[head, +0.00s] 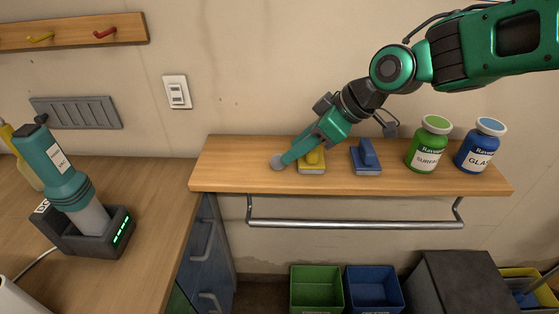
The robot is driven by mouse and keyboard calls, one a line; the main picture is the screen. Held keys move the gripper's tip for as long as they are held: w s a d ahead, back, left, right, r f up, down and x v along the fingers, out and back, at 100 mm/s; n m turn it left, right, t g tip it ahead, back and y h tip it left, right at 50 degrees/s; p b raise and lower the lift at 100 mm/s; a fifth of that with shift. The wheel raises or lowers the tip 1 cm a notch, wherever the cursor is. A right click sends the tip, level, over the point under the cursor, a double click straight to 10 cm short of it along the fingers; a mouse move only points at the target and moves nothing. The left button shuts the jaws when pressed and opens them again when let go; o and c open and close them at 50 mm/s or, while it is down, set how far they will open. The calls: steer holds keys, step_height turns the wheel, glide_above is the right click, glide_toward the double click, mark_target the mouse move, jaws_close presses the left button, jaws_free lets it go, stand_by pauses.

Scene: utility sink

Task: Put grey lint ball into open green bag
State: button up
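The grey lint ball (278,162) is a small round lump over the left part of the wooden shelf in the head view. My gripper (287,158) reaches down and left from the upper right, and its tip meets the ball's right side. The fingers are seen edge-on as one narrow teal piece, so I cannot tell whether they are open or closed on the ball. I cannot tell whether the ball rests on the shelf. I see no clear green bag; an open green container (316,290) with box-like sides stands low under the shelf.
On the shelf (235,175) stand a yellow brush (313,168), partly behind my gripper, a blue brush (366,158), a green jar (428,145) and a blue jar (480,146). A metal rail (355,224) hangs below. A blue bin (373,290) is beside the green container. A handheld vacuum (68,185) stands left.

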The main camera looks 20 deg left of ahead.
mark_target(285, 168)
steer(key=shift+s+x, duration=0.2)
steer(key=shift+x, duration=2.1)
steer(key=c, duration=0.8)
steer(key=shift+c, duration=0.6)
